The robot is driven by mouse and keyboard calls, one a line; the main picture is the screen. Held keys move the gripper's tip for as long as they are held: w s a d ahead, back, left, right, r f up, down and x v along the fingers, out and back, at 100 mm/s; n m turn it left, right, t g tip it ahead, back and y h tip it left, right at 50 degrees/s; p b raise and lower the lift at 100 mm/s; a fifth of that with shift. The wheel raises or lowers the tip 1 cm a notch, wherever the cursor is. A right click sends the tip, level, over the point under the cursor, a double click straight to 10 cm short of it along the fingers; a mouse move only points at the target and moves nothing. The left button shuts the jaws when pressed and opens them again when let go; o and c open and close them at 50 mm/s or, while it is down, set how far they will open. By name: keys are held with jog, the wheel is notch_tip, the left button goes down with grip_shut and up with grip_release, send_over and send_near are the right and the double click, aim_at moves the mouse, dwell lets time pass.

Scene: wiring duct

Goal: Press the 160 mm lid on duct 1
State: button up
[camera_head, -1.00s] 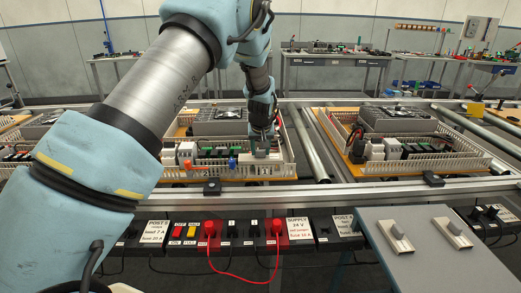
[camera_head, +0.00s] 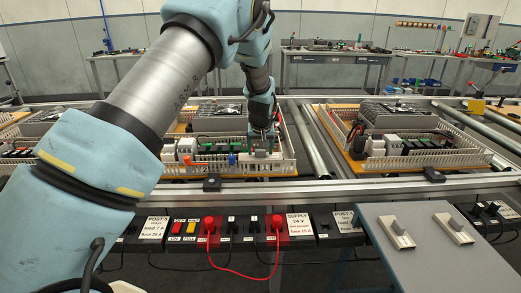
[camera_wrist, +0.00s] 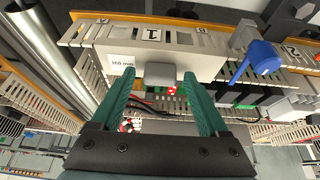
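The white 160 mm lid (camera_wrist: 122,64) lies along the top of duct 1 (camera_wrist: 110,32) in the wrist view, with a grey grip block (camera_wrist: 160,75) on its near side. I cannot tell whether it is fully seated. My gripper (camera_wrist: 160,76) has its two green fingers apart, one on each side of the grip block, with gaps showing. In the head view my gripper (camera_head: 262,139) points down at the lid (camera_head: 262,155) at the front right of the middle panel.
A blue part (camera_wrist: 262,57) and duct walls stand close to the right of the lid in the wrist view. Two lids with grey grips (camera_head: 396,232) lie on a grey table at the front right. A second panel (camera_head: 400,140) stands to the right.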

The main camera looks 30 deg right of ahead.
jog(key=shift+o, duration=0.2)
jog(key=shift+r, duration=0.1)
jog(key=b+v, duration=0.2)
jog(key=v, duration=0.8)
jog(key=shift+r+b, duration=0.3)
jog(key=shift+b, duration=0.05)
jog(key=shift+s, duration=0.1)
jog(key=a+n+g+y, duration=0.1)
jog(key=a+n+g, duration=0.1)
jog(key=a, duration=2.1)
jog(key=s+a+n, duration=0.1)
jog(key=s+a, duration=0.6)
jog(key=a, duration=0.2)
jog(key=s+a+g+y, duration=0.1)
jog(key=s+a, duration=0.7)
jog(key=a, duration=0.2)
jog(key=shift+a+f+n, duration=0.3)
jog(key=shift+f+n, duration=0.05)
jog(key=shift+n, duration=0.05)
